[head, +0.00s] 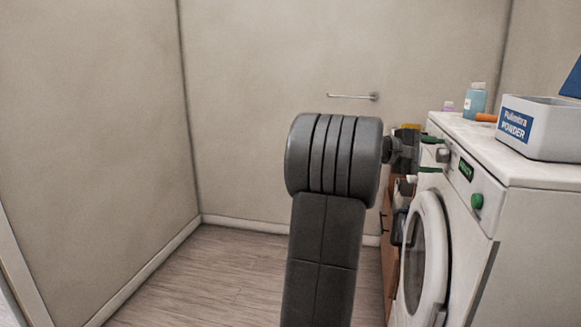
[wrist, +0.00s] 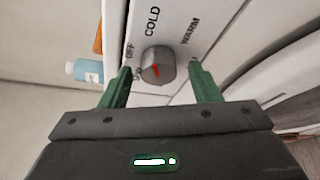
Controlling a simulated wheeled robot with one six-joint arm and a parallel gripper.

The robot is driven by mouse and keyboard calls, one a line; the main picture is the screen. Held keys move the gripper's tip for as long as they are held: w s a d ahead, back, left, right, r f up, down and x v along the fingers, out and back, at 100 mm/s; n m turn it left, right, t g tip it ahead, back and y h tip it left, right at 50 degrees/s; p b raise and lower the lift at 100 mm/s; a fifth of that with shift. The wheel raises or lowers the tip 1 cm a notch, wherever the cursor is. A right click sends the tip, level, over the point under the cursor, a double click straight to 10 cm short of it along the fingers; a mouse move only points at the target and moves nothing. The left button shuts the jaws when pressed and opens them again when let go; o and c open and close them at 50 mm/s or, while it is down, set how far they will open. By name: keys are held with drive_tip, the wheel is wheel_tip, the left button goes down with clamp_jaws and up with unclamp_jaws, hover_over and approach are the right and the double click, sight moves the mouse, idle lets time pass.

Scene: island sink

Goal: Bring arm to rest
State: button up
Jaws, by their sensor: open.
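My arm rises in the middle of the head view and reaches right, to the front of a white washing machine (head: 470,215). My gripper (head: 431,154) is open, with its green fingers one above and one below a grey dial (head: 443,155) on the machine's control panel. In the wrist view my gripper (wrist: 163,82) has one finger on each side of the dial (wrist: 158,66), with visible gaps to it. The dial has a red mark, and the words OFF, COLD and WARM stand around it.
A grey powder box (head: 545,135) and a blue bottle (head: 475,102) stand on the machine. A green knob (head: 476,201) sits further right on its front. A brown cabinet (head: 390,235) is behind my arm. The floor (head: 225,280) at left is clear.

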drive_tip(key=shift+a+r+p, duration=0.1)
drive_tip(key=shift+r+p, duration=0.3)
drive_tip(key=shift+n+p, duration=0.5)
drive_tip(key=shift+p, duration=0.4)
drive_tip(key=n+g+p, duration=0.1)
drive_tip(key=p, duration=0.5)
drive_tip(key=n+g+y+p, duration=0.1)
drive_tip(key=n+p, duration=0.1)
drive_tip(key=p, duration=0.4)
drive_tip(key=shift+w+r+n+y, duration=0.1)
drive_tip(key=shift+n+y, duration=0.2)
drive_tip(key=n+g+p, duration=0.1)
drive_tip(key=n+p, duration=0.1)
drive_tip(key=p, duration=0.8)
drive_tip(key=shift+w+n+g+y, duration=0.1)
drive_tip(key=shift+n+g+y, duration=0.2)
drive_tip(key=shift+n+y, duration=0.1)
drive_tip(key=p, duration=0.3)
drive_tip(key=shift+n, duration=0.4)
drive_tip(key=shift+f+g, duration=0.2)
drive_tip(key=shift+g, duration=0.2)
drive_tip(key=shift+p, duration=0.3)
